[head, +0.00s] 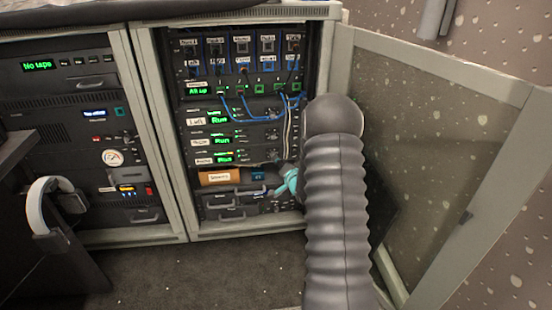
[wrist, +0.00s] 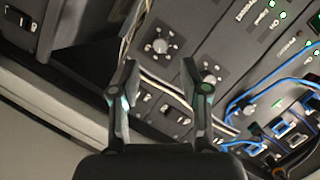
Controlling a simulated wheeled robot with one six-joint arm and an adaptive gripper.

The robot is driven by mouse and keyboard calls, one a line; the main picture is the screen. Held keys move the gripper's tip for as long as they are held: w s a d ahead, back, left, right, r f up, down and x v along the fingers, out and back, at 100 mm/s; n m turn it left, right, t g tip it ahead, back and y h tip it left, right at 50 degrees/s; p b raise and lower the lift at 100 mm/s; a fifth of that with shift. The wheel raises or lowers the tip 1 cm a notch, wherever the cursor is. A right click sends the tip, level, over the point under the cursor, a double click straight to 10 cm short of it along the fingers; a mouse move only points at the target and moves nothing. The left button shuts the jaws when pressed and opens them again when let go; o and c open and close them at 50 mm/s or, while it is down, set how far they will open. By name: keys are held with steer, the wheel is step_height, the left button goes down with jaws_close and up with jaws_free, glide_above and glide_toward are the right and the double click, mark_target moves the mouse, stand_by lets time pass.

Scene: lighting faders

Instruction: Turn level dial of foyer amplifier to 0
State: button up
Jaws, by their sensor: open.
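Three amplifiers with green displays are stacked in the open rack in the head view. The lowest, the foyer amplifier (head: 225,158), seems labelled "Foyer", but the lettering is small. Its dial at the right is hard to make out there. My gripper (head: 288,181) is low in front of the rack, partly hidden by my arm. In the wrist view my gripper (wrist: 159,64) is open and empty. A round level dial (wrist: 160,46) shows beyond and between the fingertips, apart from them. A second dial (wrist: 209,79) is right of the right finger. I cannot tell the dials' settings or which is the foyer's.
Blue patch cables (head: 262,108) and thin white cables hang across the rack front, near the dials. An open mesh door (head: 445,130) stands at the right. A brown labelled box (head: 219,177) sits below the amplifiers. Headphones (head: 45,200) hang at the left.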

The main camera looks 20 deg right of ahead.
mark_target(273, 155)
steer(key=x, duration=0.6)
steer(key=shift+w, duration=0.1)
